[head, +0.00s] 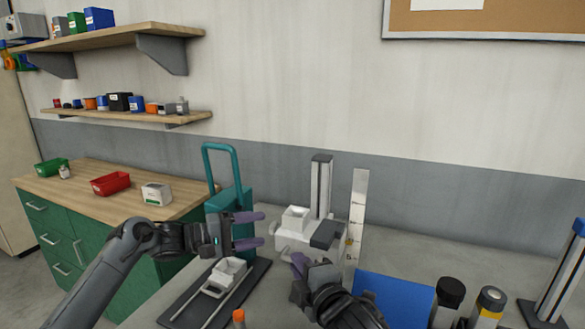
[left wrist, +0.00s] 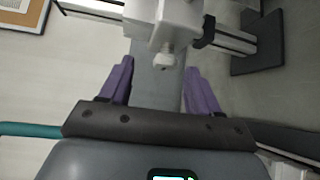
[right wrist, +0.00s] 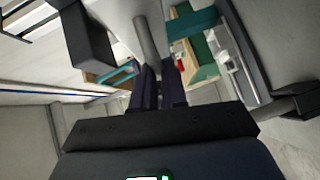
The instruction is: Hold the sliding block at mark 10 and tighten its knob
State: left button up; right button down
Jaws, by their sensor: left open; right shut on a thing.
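A white block (head: 292,238) with a white top piece stands by an upright post (head: 320,186) and a pale marked ruler (head: 356,222). I take this block to be the sliding block; I cannot read which mark it is at. Its white knob (left wrist: 163,58) faces my left gripper in the left wrist view. My left gripper (head: 252,230) is open, left of the block; its fingers (left wrist: 158,85) are either side of the knob's line, apart from it. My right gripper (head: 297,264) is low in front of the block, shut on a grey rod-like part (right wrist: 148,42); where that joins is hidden.
A dark grey block (head: 326,235) juts beside the white block. A dark tray (head: 178,309) with a white piece lies front left. A teal handled stand (head: 222,170) is behind my left gripper.

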pick_arm(q)
jog(key=shift+r, duration=2)
pick_arm(e)
jog(key=shift+s+a+r, duration=0.15)
jog(key=shift+r, duration=0.2)
jog(key=c, duration=1.1)
grip_release()
jog(key=shift+f, duration=0.2)
pick_arm(q)
jog(key=shift+r, duration=0.1)
jog(key=r+p, duration=0.3)
jog(key=shift+w+d, duration=0.1)
jog(key=shift+w, duration=0.15)
pick_arm(e)
jog(key=v, duration=0.5)
jog(key=shift+s+d, duration=0.15)
jog(key=shift+d, duration=0.35)
